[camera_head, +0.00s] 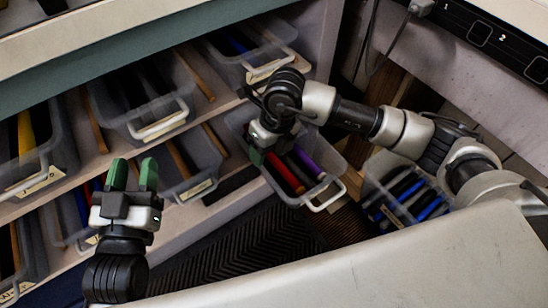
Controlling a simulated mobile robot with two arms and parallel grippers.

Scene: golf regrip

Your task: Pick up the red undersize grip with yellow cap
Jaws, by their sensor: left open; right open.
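A red grip (285,174) lies in a grey bin (291,198) that sticks out from the shelf at the centre. No yellow cap can be made out on it. A purple grip (309,163) lies beside it in the same bin. My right gripper (262,155) is at the bin's left side, over or just inside it, close to the red grip; its fingers are partly hidden and hold nothing that I can see. My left gripper (133,174) has green fingers, is open and empty, and points up in front of the shelves.
Other grey bins with grips stand on the shelves, one with dark grips (137,91) at upper left. Another bin with blue and black grips (412,206) is to the right, below my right arm. A pale surface (380,262) fills the lower right.

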